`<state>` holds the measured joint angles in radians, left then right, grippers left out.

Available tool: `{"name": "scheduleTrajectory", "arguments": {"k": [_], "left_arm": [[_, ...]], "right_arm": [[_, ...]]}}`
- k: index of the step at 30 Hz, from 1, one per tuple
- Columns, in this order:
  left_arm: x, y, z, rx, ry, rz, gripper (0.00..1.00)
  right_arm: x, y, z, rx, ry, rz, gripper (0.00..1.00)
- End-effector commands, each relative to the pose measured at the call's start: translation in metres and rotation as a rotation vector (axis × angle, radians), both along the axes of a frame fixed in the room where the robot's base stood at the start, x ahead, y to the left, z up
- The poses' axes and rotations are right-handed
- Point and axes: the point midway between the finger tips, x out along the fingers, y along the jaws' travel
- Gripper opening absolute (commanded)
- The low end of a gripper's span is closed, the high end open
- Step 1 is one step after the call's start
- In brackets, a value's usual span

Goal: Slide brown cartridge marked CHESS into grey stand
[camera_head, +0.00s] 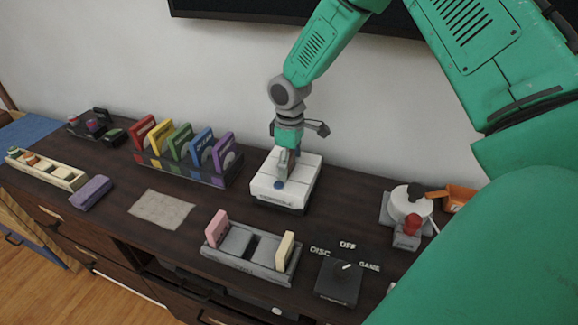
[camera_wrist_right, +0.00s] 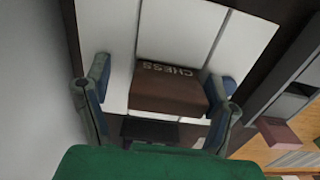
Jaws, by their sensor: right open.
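The brown cartridge marked CHESS (camera_wrist_right: 172,92) stands in the white console (camera_wrist_right: 108,35) in the right wrist view. In the head view my right gripper hides it. My right gripper (camera_head: 285,180) is open above the white console (camera_head: 300,185). In the wrist view the fingers of my right gripper (camera_wrist_right: 158,98) are on either side of the cartridge; I cannot tell whether they touch it. The grey stand (camera_head: 238,267) is at the front of the cabinet, holding a pink cartridge (camera_head: 217,228) at its left and a cream one (camera_head: 285,249) at its right. My left gripper is not in view.
A dark rack (camera_head: 205,177) of several coloured cartridges stands left of the console. A black switch box (camera_head: 338,283) is right of the stand. A joystick (camera_head: 407,228) stands at the right. A beige cloth (camera_head: 161,209) and purple block (camera_head: 91,192) lie left.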

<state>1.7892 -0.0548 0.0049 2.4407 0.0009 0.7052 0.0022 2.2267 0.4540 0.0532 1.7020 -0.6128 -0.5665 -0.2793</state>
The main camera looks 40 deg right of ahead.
Motion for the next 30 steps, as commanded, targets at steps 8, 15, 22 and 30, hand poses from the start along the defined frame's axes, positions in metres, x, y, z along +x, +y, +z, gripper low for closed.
{"name": "scheduleTrajectory", "arguments": {"k": [8,15,22,30], "left_arm": [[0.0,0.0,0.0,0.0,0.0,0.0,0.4],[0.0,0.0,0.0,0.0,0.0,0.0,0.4],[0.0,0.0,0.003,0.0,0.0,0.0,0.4],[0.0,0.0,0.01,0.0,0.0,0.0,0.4]], "right_arm": [[0.0,0.002,0.002,-0.002,0.0,0.002,0.28],[0.0,0.0,0.0,0.001,0.0,0.002,0.24],[0.001,0.0,0.017,0.0,-0.003,0.003,0.24],[0.002,0.0,0.073,-0.002,-0.005,0.002,0.24]]}}
